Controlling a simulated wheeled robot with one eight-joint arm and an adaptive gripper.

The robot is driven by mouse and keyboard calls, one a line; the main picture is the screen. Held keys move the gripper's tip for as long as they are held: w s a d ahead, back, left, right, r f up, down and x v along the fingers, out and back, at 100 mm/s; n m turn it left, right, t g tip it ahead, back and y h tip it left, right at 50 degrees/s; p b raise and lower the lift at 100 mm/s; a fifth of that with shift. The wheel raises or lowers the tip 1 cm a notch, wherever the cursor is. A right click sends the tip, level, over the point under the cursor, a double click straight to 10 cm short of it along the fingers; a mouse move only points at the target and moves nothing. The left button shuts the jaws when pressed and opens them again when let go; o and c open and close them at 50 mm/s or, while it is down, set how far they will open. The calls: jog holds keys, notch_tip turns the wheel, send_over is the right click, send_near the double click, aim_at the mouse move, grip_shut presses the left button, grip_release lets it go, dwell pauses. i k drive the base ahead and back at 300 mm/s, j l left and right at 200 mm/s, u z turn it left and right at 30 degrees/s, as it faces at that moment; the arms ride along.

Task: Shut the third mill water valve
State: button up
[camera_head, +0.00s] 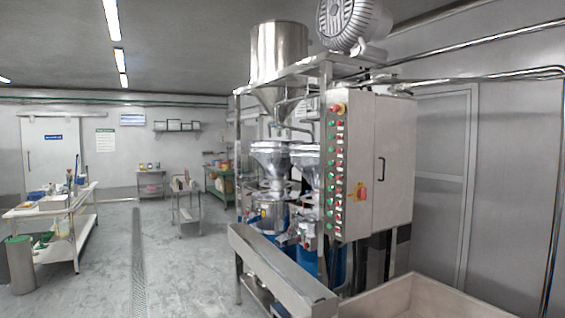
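The bean grinder (274,170) stands right of centre, a steel frame with a large hopper (279,60) on top and silver funnels (270,158) over the mills. Blue mill bodies (332,262) show partly behind the frame and trough. I cannot make out any water valve; the valves are too small or hidden behind the frame posts and control cabinet. My gripper is not in view.
A control cabinet (386,165) with red and green buttons stands on the grinder's right side. A steel trough (283,272) runs along its front. A pale open bin (425,298) fills the lower right. A worktable (50,205) stands left; the floor (175,265) between is clear.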

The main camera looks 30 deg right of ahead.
aim_at(407, 91)
jog(key=i+z, duration=0.15)
jog(key=i, duration=0.3)
jog(key=i+j+z, duration=0.1)
jog(key=i, duration=0.4)
jog(key=i+j+z, duration=0.15)
jog(key=i, duration=0.3)
jog(key=i+z, duration=0.15)
jog(key=z, duration=0.25)
jog(key=i+z, duration=0.2)
jog(key=z, duration=0.25)
jog(key=i+z, duration=0.2)
jog(key=z, duration=0.2)
jog(key=i+j+z, duration=0.1)
jog(key=z, duration=0.3)
jog(key=i+j+z, duration=0.2)
jog(key=z, duration=0.25)
